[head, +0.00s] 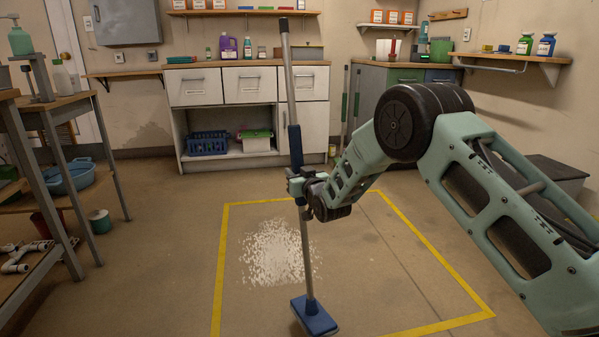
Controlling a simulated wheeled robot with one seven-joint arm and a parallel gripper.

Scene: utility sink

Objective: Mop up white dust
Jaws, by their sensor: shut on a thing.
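The mop (305,250) is a long grey pole with a blue sleeve and a flat blue head (315,316). My gripper (299,186) is shut on the mop's pole just below the blue sleeve. The pole stands nearly upright, its top leaning slightly left. The mop head is at the near edge of the view, low at the floor; whether it touches the floor is hard to tell. The white dust (272,253) is a speckled patch on the brown floor, behind and left of the mop head. The pole passes in front of the patch's right part.
Yellow tape (222,262) outlines a floor area around the dust. A workbench (30,105) with a blue basin (72,177) stands at left. A white cabinet (195,87) with a blue basket (208,143) stands at the back. Floor inside the tape, right of the mop, is clear.

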